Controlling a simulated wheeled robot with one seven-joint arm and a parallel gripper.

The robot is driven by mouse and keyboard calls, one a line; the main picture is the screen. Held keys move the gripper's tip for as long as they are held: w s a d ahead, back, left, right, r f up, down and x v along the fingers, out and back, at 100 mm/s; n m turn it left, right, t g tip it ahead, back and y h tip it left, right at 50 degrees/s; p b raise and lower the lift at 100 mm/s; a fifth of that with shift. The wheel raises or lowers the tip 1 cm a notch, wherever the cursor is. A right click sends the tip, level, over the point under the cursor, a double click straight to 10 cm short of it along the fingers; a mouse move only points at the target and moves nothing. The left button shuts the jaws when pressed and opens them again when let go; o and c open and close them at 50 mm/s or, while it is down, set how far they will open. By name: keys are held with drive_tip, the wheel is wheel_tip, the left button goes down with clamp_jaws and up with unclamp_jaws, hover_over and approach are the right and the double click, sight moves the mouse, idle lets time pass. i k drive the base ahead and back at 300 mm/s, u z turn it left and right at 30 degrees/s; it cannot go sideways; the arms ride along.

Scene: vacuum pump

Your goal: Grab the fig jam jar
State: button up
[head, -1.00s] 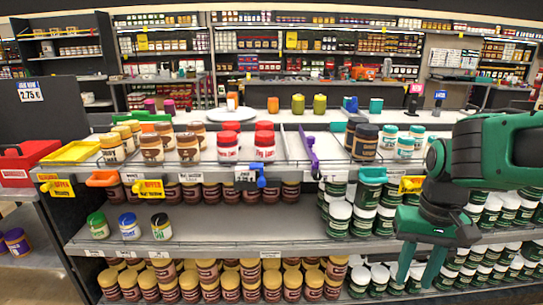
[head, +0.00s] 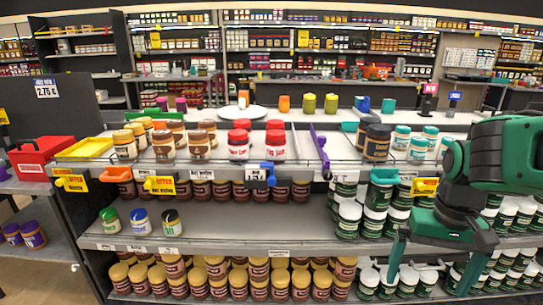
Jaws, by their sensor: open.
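Several red-lidded jars stand on the top shelf left of the middle. The label of the front right one (head: 275,147) seems to read fig jam, but the print is small. Another front red-lidded jar (head: 238,147) stands to its left, with more red lids behind. My gripper (head: 431,268) is at the lower right, fingers spread wide and pointing down in front of the shelves. It is empty, well below and right of the red-lidded jars.
A purple divider (head: 320,150) stands right of the red-lidded jars, and a dark-lidded jar (head: 376,145) beyond it. Brown-lidded jars (head: 199,147) stand left. A red box (head: 38,155) is at the far left.

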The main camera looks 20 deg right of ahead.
sight(276, 140)
drive_tip(key=z, duration=0.55)
drive_tip(key=k, duration=1.3)
drive_tip(key=z, duration=0.5)
drive_tip(key=i, duration=0.85)
drive_tip(key=u, duration=0.75)
drive_tip(key=i, duration=1)
drive_tip(key=u, duration=0.4)
